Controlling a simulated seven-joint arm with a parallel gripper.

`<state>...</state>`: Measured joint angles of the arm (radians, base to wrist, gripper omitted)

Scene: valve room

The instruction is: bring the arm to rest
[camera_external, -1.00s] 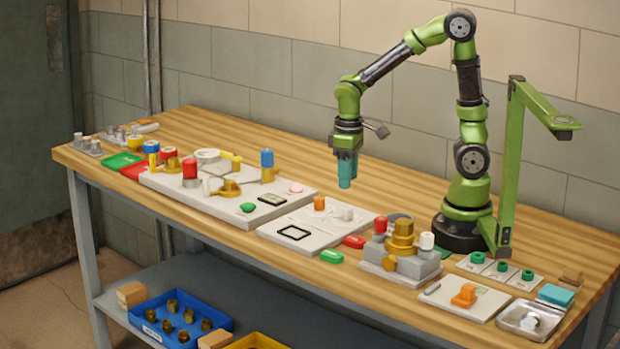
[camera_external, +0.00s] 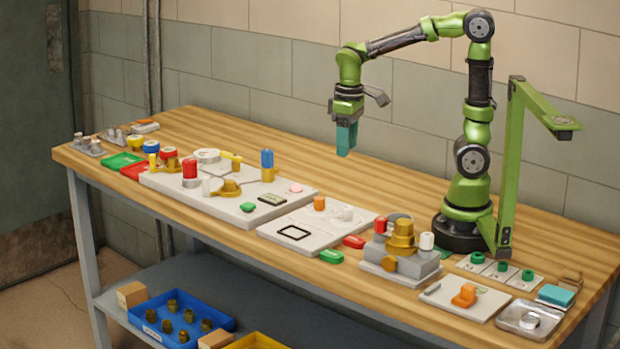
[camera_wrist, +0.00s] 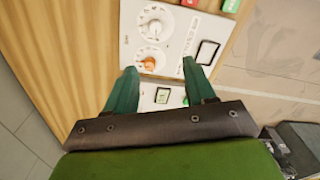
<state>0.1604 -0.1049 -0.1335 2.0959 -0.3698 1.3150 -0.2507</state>
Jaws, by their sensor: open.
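My gripper (camera_external: 346,140) hangs pointing down, high above the back half of the wooden workbench (camera_external: 400,172). Its teal fingers are apart and empty in the wrist view (camera_wrist: 160,90). My arm is bent, with its elbow raised at the upper right. Nothing touches the fingers. Below and in front of them the wrist view shows a white panel with two round dials (camera_wrist: 155,25) and a black-framed square (camera_wrist: 207,52).
The pale panel with an orange knob (camera_external: 319,203) lies at mid-bench. Left of it is a board with valves (camera_external: 228,188). A grey block with a brass fitting (camera_external: 401,240) stands front right. A green post with an arm (camera_external: 512,160) rises beside my base. The bench's back strip is clear.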

